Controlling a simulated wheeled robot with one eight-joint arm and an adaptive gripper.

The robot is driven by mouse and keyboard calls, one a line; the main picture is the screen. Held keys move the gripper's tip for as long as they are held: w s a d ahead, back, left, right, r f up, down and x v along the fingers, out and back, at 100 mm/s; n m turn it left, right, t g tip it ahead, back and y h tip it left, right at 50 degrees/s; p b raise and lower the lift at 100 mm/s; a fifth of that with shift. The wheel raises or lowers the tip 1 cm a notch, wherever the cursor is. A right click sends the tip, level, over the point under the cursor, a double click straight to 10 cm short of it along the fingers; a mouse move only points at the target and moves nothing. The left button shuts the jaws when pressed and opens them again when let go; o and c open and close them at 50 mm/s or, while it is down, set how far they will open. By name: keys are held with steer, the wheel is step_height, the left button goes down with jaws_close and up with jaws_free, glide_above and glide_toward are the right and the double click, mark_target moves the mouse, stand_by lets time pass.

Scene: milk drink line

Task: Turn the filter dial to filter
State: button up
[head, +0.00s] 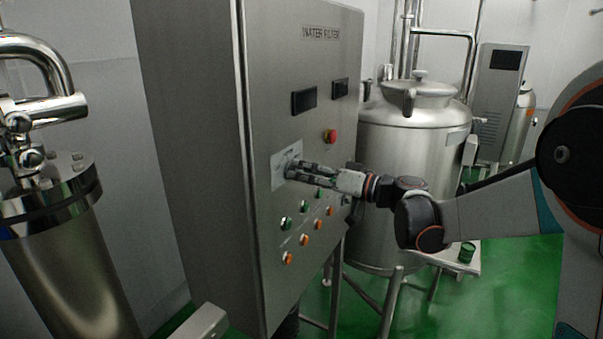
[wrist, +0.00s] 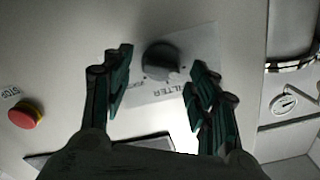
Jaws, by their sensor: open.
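The filter dial (wrist: 160,58) is a dark round knob on a pale label plate (wrist: 150,98) marked with lettering that reads in part "FILTER". The plate also shows in the head view (head: 281,180), on the front of the steel water filter cabinet (head: 290,70); there the dial is mostly hidden by my fingers. My gripper (wrist: 160,80) is open, with one finger on each side of the dial in the wrist view. Gaps show between the fingers and the knob. In the head view my gripper (head: 296,172) reaches the panel from the right. The dial's exact setting is hard to read.
A red stop button (head: 330,136) sits above right of the dial. Two dark displays (head: 304,100) are higher up. Several green and orange buttons (head: 286,222) lie below. A steel tank (head: 405,140) stands close behind my arm, to the right.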

steer(key=shift+w+a, duration=0.35)
steer(key=shift+a, duration=0.2)
steer(key=c, duration=1.1)
steer(key=shift+o, duration=0.2)
steer(key=m+b, duration=0.2)
steer(key=m, duration=0.9)
steer(key=shift+f+m, duration=0.1)
steer(key=shift+m, duration=0.2)
